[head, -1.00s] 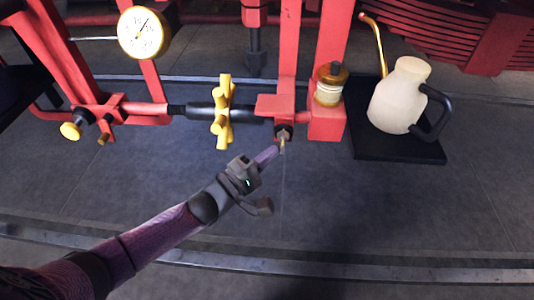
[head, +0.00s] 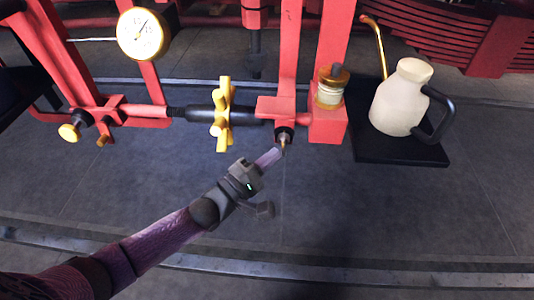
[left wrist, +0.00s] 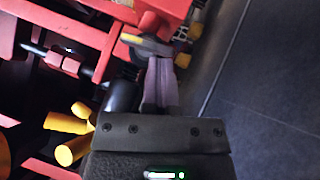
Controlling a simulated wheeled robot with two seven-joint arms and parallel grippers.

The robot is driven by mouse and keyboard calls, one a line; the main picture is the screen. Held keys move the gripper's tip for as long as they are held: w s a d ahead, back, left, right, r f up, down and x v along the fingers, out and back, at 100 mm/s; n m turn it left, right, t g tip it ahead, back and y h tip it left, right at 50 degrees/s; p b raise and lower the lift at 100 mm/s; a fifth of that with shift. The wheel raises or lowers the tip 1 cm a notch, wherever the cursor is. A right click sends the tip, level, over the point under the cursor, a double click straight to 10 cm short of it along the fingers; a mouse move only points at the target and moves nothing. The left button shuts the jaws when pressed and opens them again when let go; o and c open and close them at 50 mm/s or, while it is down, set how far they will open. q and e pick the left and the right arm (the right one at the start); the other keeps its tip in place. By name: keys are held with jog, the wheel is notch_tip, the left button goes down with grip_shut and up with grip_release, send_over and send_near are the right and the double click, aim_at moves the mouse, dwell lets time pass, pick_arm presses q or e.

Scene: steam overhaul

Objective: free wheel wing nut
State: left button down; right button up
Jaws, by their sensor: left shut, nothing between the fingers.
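A small brass-coloured piece, which looks like the wing nut (head: 283,142), sits on a dark round end under the red bracket (head: 276,106). It also seems to show in the left wrist view (left wrist: 146,44), just beyond my fingertips. My left gripper (head: 277,151) comes up from the lower left, with its purple fingers together and empty. Its tips are at or very near the wing nut; I cannot tell whether they touch. In the left wrist view the closed fingers (left wrist: 160,62) point at it. A yellow spoked wheel (head: 222,113) sits on the dark shaft to the left.
A glass oiler with a brass cap (head: 330,86) stands right of the bracket. A cream oil can (head: 398,97) stands on a black tray (head: 372,148). A pressure gauge (head: 142,34) and red frame are at upper left. The floor below is clear.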

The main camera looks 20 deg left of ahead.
jog(key=shift+w, duration=0.15)
pick_arm(q)
jog(key=shift+d+f+n+t+b, duration=0.1)
jog(key=shift+n+t+b, duration=0.3)
jog(key=shift+b, duration=0.05)
pick_arm(e)
jog(key=shift+a+f, duration=0.45)
jog(key=shift+f, duration=0.1)
jog(key=shift+d, duration=0.1)
pick_arm(q)
jog(key=shift+d+b, duration=0.1)
jog(key=shift+b, duration=0.2)
pick_arm(e)
jog(key=shift+s+d+f, duration=0.2)
jog(key=shift+s+d, duration=0.1)
jog(key=shift+d, duration=0.1)
pick_arm(q)
jog(key=shift+n+t, duration=0.3)
jog(key=shift+n, duration=0.1)
pick_arm(e)
jog(key=shift+a+f, duration=0.1)
jog(key=shift+f, duration=0.1)
